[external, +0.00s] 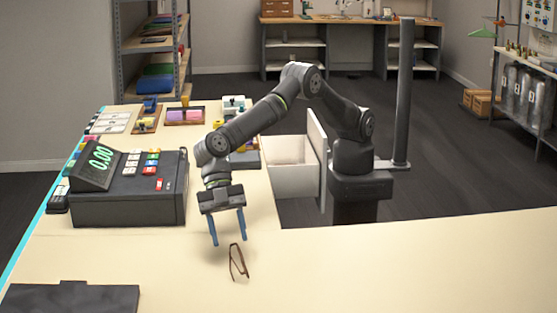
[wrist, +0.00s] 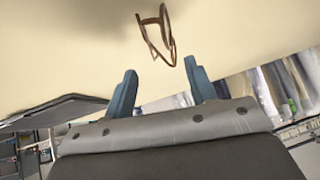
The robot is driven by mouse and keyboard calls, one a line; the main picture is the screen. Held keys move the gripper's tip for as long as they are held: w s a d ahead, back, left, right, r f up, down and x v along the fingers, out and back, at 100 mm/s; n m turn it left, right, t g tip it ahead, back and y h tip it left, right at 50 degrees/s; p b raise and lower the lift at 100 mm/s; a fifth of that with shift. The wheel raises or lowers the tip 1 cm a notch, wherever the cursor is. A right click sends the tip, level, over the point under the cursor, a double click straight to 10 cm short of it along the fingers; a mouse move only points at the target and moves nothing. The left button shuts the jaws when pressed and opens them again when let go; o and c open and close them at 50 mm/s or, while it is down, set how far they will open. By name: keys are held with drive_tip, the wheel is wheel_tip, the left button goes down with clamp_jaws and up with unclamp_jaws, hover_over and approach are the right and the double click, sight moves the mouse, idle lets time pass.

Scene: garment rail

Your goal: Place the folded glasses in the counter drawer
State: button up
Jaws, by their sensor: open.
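The folded glasses (external: 237,262), with thin brown frames, lie on the pale counter just in front of my gripper in the external view. In the wrist view the glasses (wrist: 158,34) show beyond the fingertips, roughly between them. My gripper (external: 228,241) is open, its blue fingers pointing down, apart from the glasses. Its two fingers (wrist: 160,72) are spread and empty in the wrist view. The counter drawer (external: 293,180) is pulled open at the counter's inner edge, right of my gripper. Its visible white inside looks empty; part of it is hidden.
A dark cash register (external: 130,188) stands left of my gripper. Small trays (external: 184,115) and coloured items sit at the back of the counter. A dark flat panel (external: 70,298) lies at the front left. The counter (external: 400,260) is clear to the right.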

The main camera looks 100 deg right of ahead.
sight(235, 259)
drive_tip(key=shift+x, duration=3.1)
drive_tip(key=shift+r, duration=0.1)
drive_tip(key=c, duration=0.9)
drive_tip(key=shift+r, duration=0.15)
